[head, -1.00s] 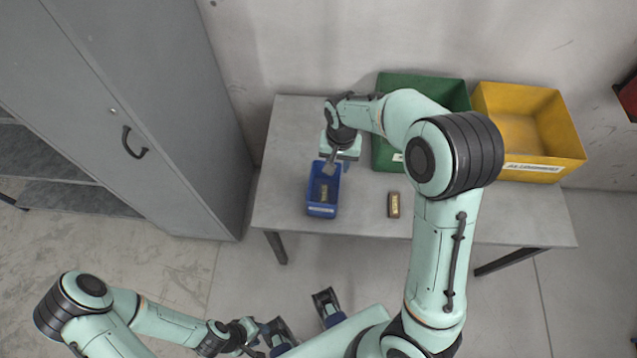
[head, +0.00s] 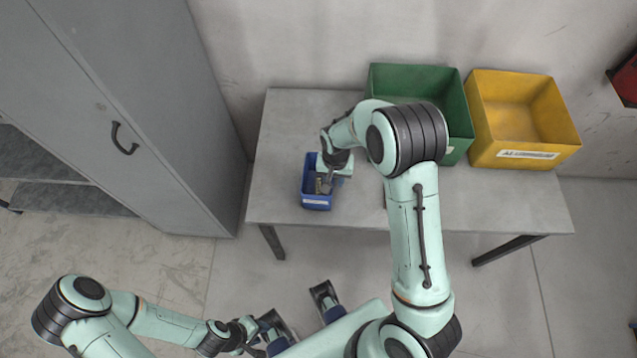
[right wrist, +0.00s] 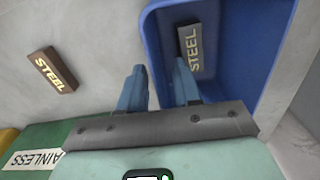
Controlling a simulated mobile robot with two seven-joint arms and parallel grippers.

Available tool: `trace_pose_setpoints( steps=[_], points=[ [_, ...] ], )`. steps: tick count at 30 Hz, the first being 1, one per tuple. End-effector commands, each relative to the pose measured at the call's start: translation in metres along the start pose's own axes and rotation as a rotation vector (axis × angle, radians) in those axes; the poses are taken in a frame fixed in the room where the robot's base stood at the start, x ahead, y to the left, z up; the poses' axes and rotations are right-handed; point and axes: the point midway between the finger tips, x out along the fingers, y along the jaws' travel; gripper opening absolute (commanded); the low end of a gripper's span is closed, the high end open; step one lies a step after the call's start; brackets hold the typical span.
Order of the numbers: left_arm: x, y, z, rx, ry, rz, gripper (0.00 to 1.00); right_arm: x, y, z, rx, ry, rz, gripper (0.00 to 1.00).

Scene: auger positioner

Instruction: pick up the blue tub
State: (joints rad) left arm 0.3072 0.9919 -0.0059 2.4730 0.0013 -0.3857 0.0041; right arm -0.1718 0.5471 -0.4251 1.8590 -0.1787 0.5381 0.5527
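The blue tub (head: 316,202) stands on the grey table near its left end. In the right wrist view the tub (right wrist: 228,50) fills the upper right, with a block marked STEEL (right wrist: 189,50) inside. My right gripper (head: 327,184) is at the tub and partly covers it. In the right wrist view my right gripper (right wrist: 160,86) is open, one finger outside the tub's side wall and the other over its inside. I cannot tell whether either finger touches the wall. My left gripper (head: 262,338) is low at the left, away from the table; its fingers are unclear.
A green bin (head: 456,105) and a yellow bin (head: 520,158) stand at the table's back right. Another STEEL block (right wrist: 52,70) lies on the table beside the tub. A grey cabinet (head: 150,80) stands left of the table (head: 500,210). The table's front right is clear.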

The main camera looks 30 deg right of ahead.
Motion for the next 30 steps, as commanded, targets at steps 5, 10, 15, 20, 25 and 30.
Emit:
trace_pose_setpoints(
  steps=[5,10,15,20,25,30],
  points=[
    [0.0,0.0,0.0,0.0,0.0,0.0,0.37,-0.001,0.0,0.0,0.0,0.0,0.0,0.17],
    [0.0,0.0,0.0,0.0,0.0,0.0,0.37,-0.001,0.0,0.0,0.0,0.0,0.0,0.0],
    [0.0,0.0,0.0,0.0,0.0,0.0,0.37,-0.001,0.0,-0.001,0.0,0.001,-0.001,0.0],
    [-0.001,0.0,0.0,0.0,0.0,0.0,0.37,-0.004,-0.001,-0.001,0.0,0.002,-0.001,0.0],
    [-0.003,0.001,0.0,0.0,0.001,0.0,0.37,-0.02,-0.001,-0.001,0.0,0.004,-0.003,0.0],
    [-0.008,0.003,0.0,0.001,0.003,0.001,0.37,-0.055,-0.002,-0.002,0.0,0.006,-0.007,0.0]
  ],
)
